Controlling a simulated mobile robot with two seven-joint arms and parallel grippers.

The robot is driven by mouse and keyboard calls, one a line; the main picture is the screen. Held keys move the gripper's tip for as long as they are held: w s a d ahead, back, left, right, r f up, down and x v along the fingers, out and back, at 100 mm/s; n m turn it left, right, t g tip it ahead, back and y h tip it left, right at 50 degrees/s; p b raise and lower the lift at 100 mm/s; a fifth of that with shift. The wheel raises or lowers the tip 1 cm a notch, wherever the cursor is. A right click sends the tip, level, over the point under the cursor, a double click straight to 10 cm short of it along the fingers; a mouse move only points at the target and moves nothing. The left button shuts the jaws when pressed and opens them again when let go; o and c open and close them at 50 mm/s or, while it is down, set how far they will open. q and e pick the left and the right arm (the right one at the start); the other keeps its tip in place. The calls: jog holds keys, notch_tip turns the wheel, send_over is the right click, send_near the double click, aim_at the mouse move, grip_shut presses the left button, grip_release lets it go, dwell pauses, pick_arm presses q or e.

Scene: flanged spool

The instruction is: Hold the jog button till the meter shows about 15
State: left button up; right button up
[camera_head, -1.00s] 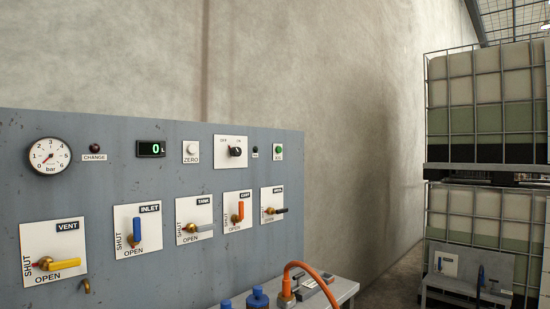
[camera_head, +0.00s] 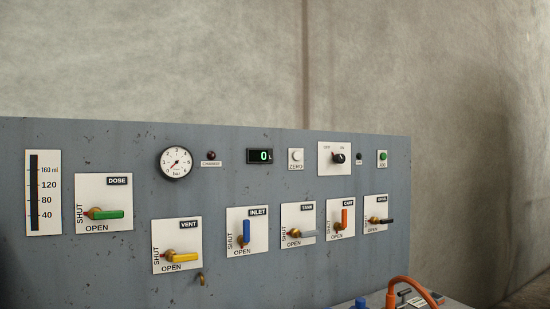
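The green jog button (camera_head: 382,155) sits at the upper right of the grey panel, above a small label too small to read surely. The digital meter (camera_head: 260,156) is a black display with a green 0. Neither of my grippers is in view, and nothing touches the button or the meter.
The panel (camera_head: 110,270) carries a round bar gauge (camera_head: 176,163), a white ZERO button (camera_head: 295,155), a rotary switch (camera_head: 338,158), a level scale (camera_head: 43,192) and several valve levers, including DOSE (camera_head: 107,214) and VENT (camera_head: 184,256). An orange hose (camera_head: 405,283) arches at the lower right.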

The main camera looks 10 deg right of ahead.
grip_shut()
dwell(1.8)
